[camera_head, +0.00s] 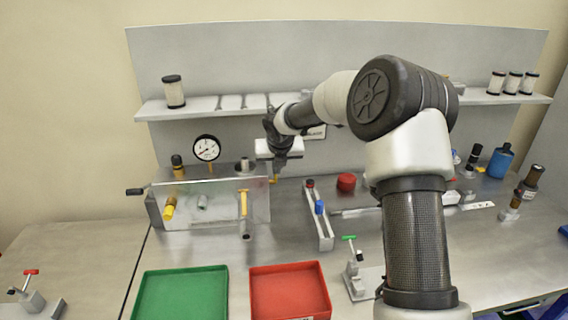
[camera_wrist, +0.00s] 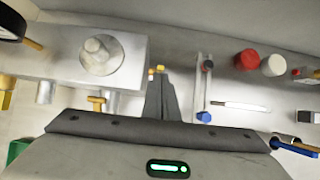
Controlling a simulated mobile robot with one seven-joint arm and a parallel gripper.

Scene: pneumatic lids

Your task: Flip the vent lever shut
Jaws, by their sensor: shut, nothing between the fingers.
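The metal manifold block (camera_head: 225,190) stands on the bench at the left, with a yellow-handled lever (camera_head: 244,205) hanging on its front. A small yellow lever piece (camera_head: 274,180) shows at the block's right end; it also shows in the wrist view (camera_wrist: 157,70) beside my fingertips. I cannot tell for certain which yellow part is the vent lever. My gripper (camera_head: 275,172) points down at the block's right end. In the wrist view my gripper (camera_wrist: 162,82) is shut and empty, with its fingers close to the small yellow piece. Whether they touch is unclear.
A pressure gauge (camera_head: 206,148) stands behind the block. Green (camera_head: 182,295) and red (camera_head: 290,292) trays lie in front. A shelf (camera_head: 220,104) runs behind my arm.

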